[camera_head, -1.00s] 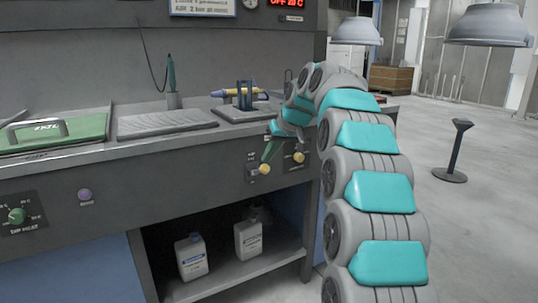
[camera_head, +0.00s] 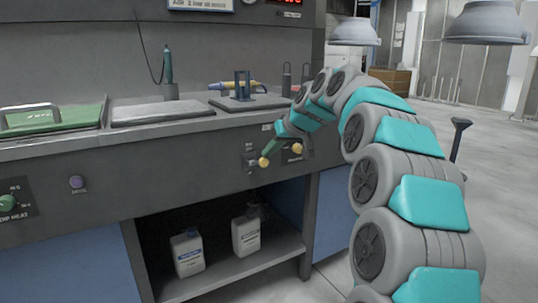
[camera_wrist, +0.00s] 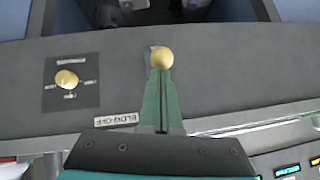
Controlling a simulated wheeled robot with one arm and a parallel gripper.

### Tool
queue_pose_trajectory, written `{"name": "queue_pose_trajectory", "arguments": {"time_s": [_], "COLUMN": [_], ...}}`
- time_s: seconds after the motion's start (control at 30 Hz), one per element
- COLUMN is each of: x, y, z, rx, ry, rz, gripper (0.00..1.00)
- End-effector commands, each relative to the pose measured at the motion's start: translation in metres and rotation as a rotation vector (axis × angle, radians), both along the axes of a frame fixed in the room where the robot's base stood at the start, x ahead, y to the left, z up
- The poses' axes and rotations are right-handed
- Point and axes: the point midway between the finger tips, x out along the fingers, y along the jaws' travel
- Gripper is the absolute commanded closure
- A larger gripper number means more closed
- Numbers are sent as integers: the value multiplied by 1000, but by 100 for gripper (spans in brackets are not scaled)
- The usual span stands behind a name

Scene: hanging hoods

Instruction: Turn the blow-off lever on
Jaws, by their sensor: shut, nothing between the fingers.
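The blow-off lever's yellow ball knob (camera_head: 264,162) stands out from the dark front panel of the bench. It also shows in the wrist view (camera_wrist: 162,59), right of the upside-down BLOW-OFF label (camera_wrist: 116,119). My gripper (camera_head: 267,154) is at the knob, its green fingers sloping down to it from the upper right. In the wrist view my gripper's fingers (camera_wrist: 161,76) are together, with their tips right by the ball. I cannot tell whether they touch it. Nothing is between the fingers. The lever's stem is mostly hidden by the ball and fingers.
A second yellow knob (camera_head: 297,148) sits on the panel to the right of the lever. White bottles (camera_head: 187,253) stand on the shelf below. A pen-like tool on a stand (camera_head: 242,87) is on the bench top. The floor to the right has open room.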

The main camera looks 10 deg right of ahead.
Motion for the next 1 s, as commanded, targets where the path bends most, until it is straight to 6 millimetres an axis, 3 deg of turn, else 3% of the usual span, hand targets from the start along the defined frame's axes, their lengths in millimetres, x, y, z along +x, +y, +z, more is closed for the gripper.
{"name": "queue_pose_trajectory", "arguments": {"time_s": [0.47,1.0], "x": [-13,-22], "y": [-3,-6], "z": [-28,-82], "rx": [23,23], "ry": [-73,-70], "rz": [2,2], "gripper": [100,100]}}
